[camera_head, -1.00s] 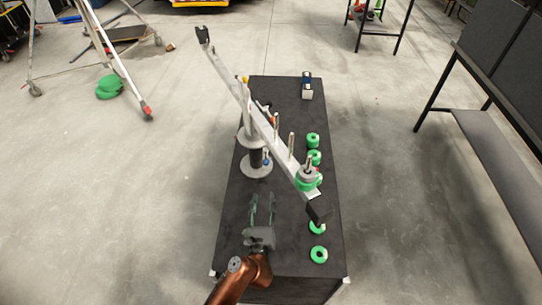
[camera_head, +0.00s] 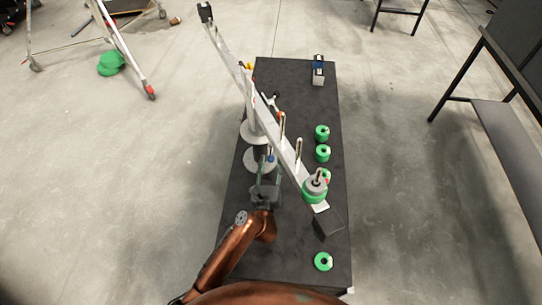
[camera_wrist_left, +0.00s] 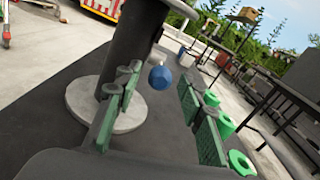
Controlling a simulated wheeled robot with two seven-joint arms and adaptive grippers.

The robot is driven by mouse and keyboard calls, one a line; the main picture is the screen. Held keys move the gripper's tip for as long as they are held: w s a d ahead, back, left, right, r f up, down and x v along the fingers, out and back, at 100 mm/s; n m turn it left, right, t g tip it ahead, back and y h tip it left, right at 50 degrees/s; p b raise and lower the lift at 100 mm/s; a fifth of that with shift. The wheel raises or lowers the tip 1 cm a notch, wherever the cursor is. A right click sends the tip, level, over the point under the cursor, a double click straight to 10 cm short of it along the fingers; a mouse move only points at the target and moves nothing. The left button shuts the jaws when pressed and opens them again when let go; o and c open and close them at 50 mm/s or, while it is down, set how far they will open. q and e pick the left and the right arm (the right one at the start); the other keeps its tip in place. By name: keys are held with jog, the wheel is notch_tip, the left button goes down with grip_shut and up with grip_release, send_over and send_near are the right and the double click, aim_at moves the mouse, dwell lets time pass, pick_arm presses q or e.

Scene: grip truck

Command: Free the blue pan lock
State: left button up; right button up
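The blue pan lock is a small round blue knob (camera_wrist_left: 160,77) beside the dark column of the grip stand (camera_wrist_left: 130,45). In the head view the knob (camera_head: 270,158) shows as a small blue spot near the stand's lower grey disc (camera_head: 251,163). My left gripper (camera_head: 268,166) is open and reaches toward the stand from the near side. In the left wrist view its green-padded fingers (camera_wrist_left: 157,85) stand apart, with the knob showing in the gap between them. I cannot tell whether either finger touches it. My right gripper is not in view.
A long grey boom (camera_head: 265,115) slants over the black truck top (camera_head: 300,235), with a grey-and-green weight (camera_head: 314,190) near its close end. Green discs (camera_head: 322,153) line the right side.

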pick_arm(q)
jog(key=shift+w, duration=1.25)
jog(key=c, duration=0.6)
grip_shut()
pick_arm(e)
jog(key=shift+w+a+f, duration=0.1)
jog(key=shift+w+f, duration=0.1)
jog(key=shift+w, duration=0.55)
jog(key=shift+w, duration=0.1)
